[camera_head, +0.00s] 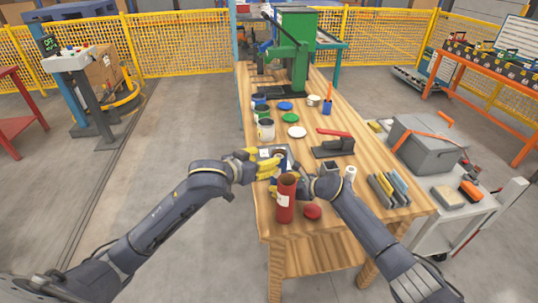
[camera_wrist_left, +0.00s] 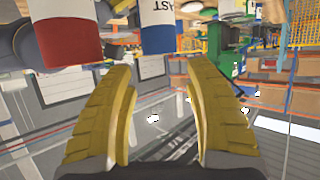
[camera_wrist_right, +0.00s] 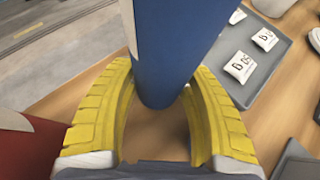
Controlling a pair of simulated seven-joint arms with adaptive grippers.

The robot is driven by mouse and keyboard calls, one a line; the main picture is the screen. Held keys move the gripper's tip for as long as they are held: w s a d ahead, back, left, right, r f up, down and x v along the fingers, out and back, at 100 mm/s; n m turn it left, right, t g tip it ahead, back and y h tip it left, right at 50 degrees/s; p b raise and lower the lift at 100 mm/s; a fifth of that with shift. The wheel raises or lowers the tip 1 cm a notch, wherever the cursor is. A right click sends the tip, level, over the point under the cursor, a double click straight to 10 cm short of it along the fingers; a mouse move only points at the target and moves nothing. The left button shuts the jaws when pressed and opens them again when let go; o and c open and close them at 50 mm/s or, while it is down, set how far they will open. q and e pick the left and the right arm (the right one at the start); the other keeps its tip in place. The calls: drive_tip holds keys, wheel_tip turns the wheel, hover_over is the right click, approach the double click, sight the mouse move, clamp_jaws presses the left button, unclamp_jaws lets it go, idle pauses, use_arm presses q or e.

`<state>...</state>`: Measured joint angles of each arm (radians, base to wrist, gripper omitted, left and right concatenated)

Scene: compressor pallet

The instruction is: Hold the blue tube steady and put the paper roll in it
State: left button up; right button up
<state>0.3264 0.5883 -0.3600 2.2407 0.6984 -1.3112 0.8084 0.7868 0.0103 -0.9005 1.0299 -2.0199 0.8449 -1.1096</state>
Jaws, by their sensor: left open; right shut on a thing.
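The blue tube (camera_wrist_right: 175,50) stands between the yellow fingers of my right gripper (camera_wrist_right: 158,110), which is shut on it. The tube also shows at the top of the left wrist view (camera_wrist_left: 158,38), with a white label. In the head view my right gripper (camera_head: 286,172) is over the near part of the table and mostly hides the tube. My left gripper (camera_head: 254,162) is just left of it, open and empty; its spread fingers show in the left wrist view (camera_wrist_left: 165,85). A small white upright roll (camera_head: 350,173), probably the paper roll, stands right of my right gripper.
A red tube (camera_head: 286,200) stands close in front of my right gripper, with a red lid (camera_head: 313,212) beside it. A grey tray (camera_wrist_right: 262,60) with white packets lies behind the grippers. Cans and lids stand farther back.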

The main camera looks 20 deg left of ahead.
use_arm(q)
drive_tip(key=shift+s, duration=0.3)
use_arm(e)
drive_tip(key=o, duration=1)
drive_tip(key=shift+c, duration=0.2)
drive_tip(key=shift+r, duration=0.15)
